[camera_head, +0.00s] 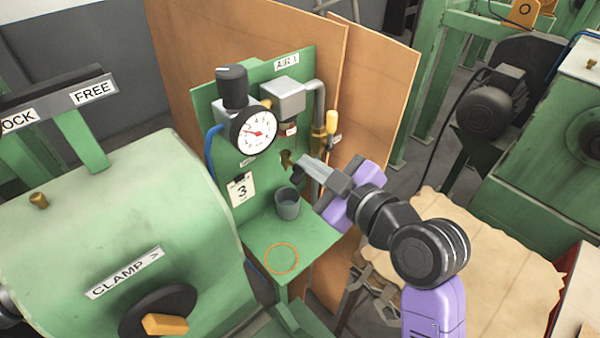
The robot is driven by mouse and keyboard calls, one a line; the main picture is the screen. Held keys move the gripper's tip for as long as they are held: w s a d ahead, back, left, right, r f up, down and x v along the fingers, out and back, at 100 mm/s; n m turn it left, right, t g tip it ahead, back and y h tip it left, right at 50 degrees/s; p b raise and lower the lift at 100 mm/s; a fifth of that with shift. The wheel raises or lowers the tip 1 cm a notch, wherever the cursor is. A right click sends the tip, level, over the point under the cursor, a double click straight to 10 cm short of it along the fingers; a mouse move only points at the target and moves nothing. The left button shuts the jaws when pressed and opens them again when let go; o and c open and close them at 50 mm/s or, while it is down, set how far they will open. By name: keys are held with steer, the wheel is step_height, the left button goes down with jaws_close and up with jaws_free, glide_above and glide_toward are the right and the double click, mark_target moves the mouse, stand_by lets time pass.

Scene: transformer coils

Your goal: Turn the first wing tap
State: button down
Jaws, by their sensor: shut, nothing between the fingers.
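A small brass tap (285,157) sticks out from the upright green panel (215,110) marked AIR 1, below the gauge; it looks like the wing tap. My gripper (299,168) is shut and empty, its dark fingertips just right of and below the tap. The fingers partly cover the panel there, and I cannot tell whether they touch the tap. The exact angle of the tap's wings is too small to make out.
A white dial gauge (254,130) and a yellow-handled valve (331,122) flank the tap above. A grey cup (288,204) stands on the green shelf (305,237) below. A green CLAMP drum (80,230) is left; brown boards (372,95) stand behind.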

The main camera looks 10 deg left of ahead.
steer(key=m, duration=0.1)
steer(key=m+g, duration=0.1)
steer(key=w+d+m, duration=0.1)
steer(key=m, duration=0.1)
steer(key=shift+w+f+y, duration=0.1)
steer(key=shift+f+y, duration=0.2)
steer(key=shift+y, duration=0.1)
steer(key=shift+w, duration=0.1)
stand_by(0.6)
